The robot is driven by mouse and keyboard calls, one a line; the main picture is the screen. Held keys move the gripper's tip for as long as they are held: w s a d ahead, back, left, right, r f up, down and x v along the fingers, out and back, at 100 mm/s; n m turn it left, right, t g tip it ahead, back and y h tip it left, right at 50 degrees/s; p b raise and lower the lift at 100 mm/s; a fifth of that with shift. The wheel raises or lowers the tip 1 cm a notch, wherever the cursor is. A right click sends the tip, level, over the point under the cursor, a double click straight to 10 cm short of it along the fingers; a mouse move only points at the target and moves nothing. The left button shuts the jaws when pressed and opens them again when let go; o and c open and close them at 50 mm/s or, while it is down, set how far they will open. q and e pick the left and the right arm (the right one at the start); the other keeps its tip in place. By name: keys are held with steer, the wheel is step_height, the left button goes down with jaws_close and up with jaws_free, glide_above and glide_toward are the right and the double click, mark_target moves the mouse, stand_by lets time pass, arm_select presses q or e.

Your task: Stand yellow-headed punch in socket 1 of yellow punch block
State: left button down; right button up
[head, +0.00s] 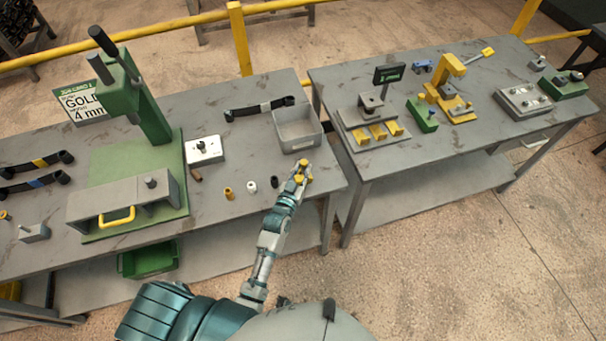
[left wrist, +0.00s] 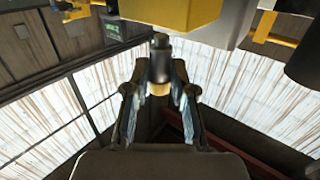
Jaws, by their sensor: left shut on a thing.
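My left gripper (head: 301,173) is near the front right corner of the left table, by the grey bin. It is shut on a small yellow-headed punch (head: 300,181). In the left wrist view the gripper (left wrist: 160,88) has its fingers on either side of the punch's dark shaft (left wrist: 160,62), with a yellow-brown part between the fingertips. A large yellow block (left wrist: 182,12) is close beyond it at the top. I cannot tell which piece is the yellow punch block or make out its socket 1. My right gripper is not in view.
The grey bin (head: 297,132) stands behind my gripper. Several small pegs, including a white one (head: 251,187), stand to its left. A green press (head: 140,105) is further left. The right table carries a yellow press (head: 447,84) and a grey block (head: 525,102). A gap separates the tables.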

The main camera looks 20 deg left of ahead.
mark_target(300, 178)
arm_select(q)
steer(key=shift+w+a+f, duration=0.1)
steer(key=shift+w+a, duration=0.05)
steer(key=shift+w, duration=0.15)
steer(key=f, duration=0.2)
steer(key=shift+a+f, duration=0.3)
steer(key=shift+a, duration=0.1)
steer(key=shift+s+a+f, duration=0.1)
steer(key=shift+s+f, duration=0.05)
steer(key=shift+f, duration=0.2)
steer(key=shift+s+f, duration=0.15)
steer(key=shift+f, duration=0.05)
steer(key=c, duration=1.3)
jaws_free()
steer(key=shift+d+f, duration=0.1)
steer(key=shift+d, duration=0.1)
steer(key=o, duration=0.3)
steer(key=shift+d, duration=0.2)
steer(key=shift+w, duration=0.2)
steer(key=shift+a, duration=0.15)
